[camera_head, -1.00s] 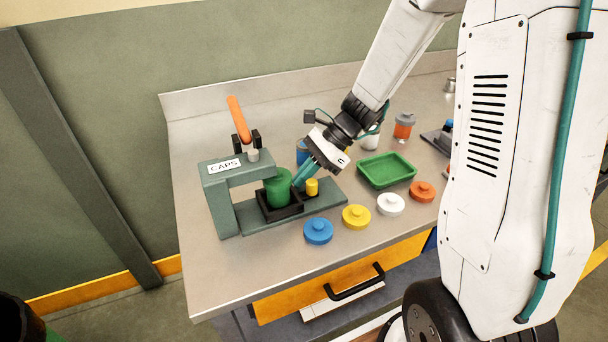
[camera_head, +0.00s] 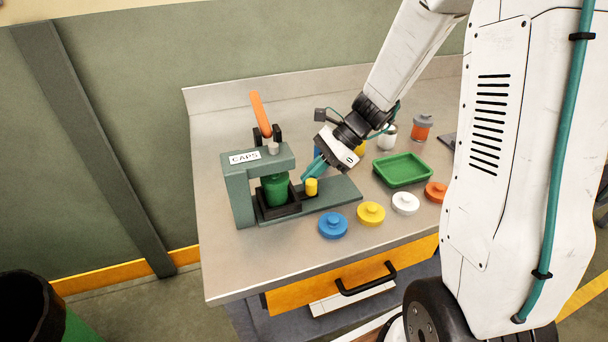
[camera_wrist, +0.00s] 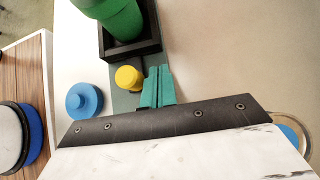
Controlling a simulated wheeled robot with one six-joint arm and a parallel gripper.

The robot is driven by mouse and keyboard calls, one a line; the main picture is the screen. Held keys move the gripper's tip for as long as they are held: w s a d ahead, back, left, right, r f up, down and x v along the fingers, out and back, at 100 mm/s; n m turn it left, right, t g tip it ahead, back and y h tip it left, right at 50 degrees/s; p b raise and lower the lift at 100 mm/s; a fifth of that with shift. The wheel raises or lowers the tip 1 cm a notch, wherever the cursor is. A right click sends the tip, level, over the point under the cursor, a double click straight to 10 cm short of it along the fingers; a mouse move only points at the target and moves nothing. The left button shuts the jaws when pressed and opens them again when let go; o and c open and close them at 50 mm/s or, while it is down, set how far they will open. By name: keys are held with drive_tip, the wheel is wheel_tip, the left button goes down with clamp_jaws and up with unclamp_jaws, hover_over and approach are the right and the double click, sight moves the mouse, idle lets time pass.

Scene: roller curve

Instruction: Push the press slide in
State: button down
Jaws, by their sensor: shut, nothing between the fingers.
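The green press (camera_head: 240,190) labelled CAPS stands at the bench's left end with its orange lever (camera_head: 259,112) raised. The black-walled press slide (camera_head: 290,208) holds a green jar (camera_head: 276,188), and the jar sits largely beneath the press head. A yellow knob (camera_head: 311,187) stands beside the slide's right side. The slide corner (camera_wrist: 152,45), jar (camera_wrist: 122,18) and knob (camera_wrist: 129,78) also show in the wrist view. My gripper (camera_head: 308,176) is shut and empty, its teal fingertips (camera_wrist: 157,72) close beside the knob; I cannot tell whether they touch it.
Blue (camera_head: 333,225), yellow (camera_head: 371,213), white (camera_head: 405,203) and orange (camera_head: 436,191) caps line the bench front. A green tray (camera_head: 402,169) lies to the right. Jars stand behind my gripper. A drawer with a black handle (camera_head: 366,280) is below the bench's front edge.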

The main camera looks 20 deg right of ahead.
drive_tip(key=d+v, duration=0.1)
drive_tip(key=v, duration=1)
drive_tip(key=shift+f, duration=0.35)
drive_tip(key=s+n, duration=0.1)
drive_tip(key=s, duration=0.1)
drive_tip(key=s+f+n+g+h, duration=0.1)
drive_tip(key=s+n, duration=0.1)
drive_tip(key=shift+n, duration=0.3)
drive_tip(key=s+a+r+n+t+h, duration=0.1)
drive_tip(key=s+a+r+n+h, duration=0.2)
drive_tip(key=s+n, duration=0.4)
drive_tip(key=s+a+r+n+h, duration=0.3)
drive_tip(key=s+r+n+h, duration=0.2)
drive_tip(key=s+n, duration=0.3)
drive_tip(key=s+r, duration=0.1)
drive_tip(key=s, duration=0.2)
drive_tip(key=shift+s+a+r+t, duration=0.15)
drive_tip(key=shift+s+a+t, duration=0.25)
